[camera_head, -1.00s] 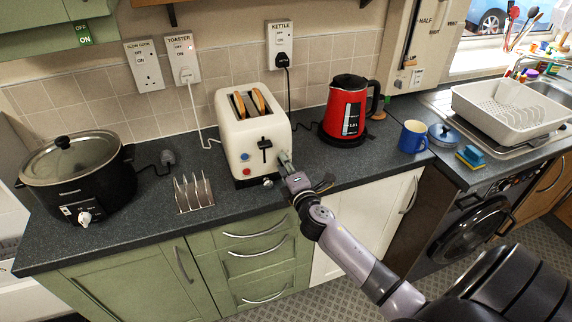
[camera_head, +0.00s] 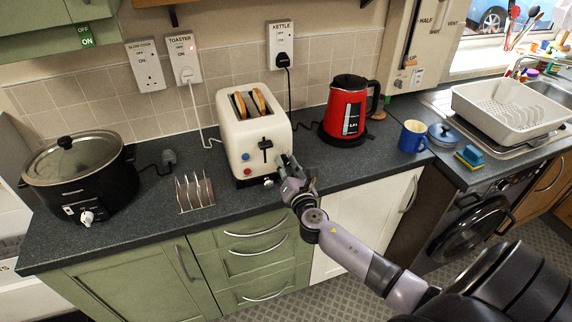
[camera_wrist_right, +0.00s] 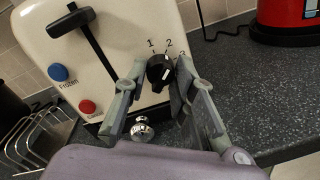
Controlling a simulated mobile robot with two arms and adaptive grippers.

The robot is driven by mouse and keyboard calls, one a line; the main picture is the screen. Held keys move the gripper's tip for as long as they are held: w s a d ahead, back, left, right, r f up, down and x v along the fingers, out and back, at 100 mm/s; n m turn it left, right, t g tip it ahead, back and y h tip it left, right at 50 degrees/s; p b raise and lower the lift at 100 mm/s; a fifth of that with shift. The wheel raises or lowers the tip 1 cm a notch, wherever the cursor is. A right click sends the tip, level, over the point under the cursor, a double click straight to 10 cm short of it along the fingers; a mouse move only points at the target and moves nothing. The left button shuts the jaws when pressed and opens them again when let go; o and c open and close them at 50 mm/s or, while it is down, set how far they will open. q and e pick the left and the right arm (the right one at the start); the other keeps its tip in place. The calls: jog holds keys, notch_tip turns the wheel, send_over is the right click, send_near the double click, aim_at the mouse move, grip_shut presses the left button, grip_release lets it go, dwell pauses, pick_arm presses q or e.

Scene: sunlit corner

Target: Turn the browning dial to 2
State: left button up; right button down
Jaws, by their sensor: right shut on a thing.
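The cream toaster (camera_head: 238,125) stands on the counter with two slices of bread (camera_head: 250,102) in its slots. It has a black lever (camera_head: 265,145), and blue and red buttons show beside it. In the right wrist view, the black browning dial (camera_wrist_right: 160,72) has a white mark and the figures 1, 2 and 3 around its upper side. I cannot tell exactly which figure the mark points to. My right gripper (camera_wrist_right: 161,68) is shut on the dial, one finger on each side. In the head view the right gripper (camera_head: 284,162) hides the dial.
A metal toast rack (camera_head: 194,192) and a black slow cooker (camera_head: 80,175) stand left of the toaster. A red kettle (camera_head: 347,108) and a blue mug (camera_head: 412,137) stand to the right. A silver knob (camera_wrist_right: 141,130) shows below the dial. Counter in front of the kettle is clear.

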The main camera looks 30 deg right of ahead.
jog(key=shift+f+n, duration=0.1)
jog(key=shift+n, duration=0.4)
jog(key=c, duration=1.3)
grip_release()
jog(key=v, duration=1.2)
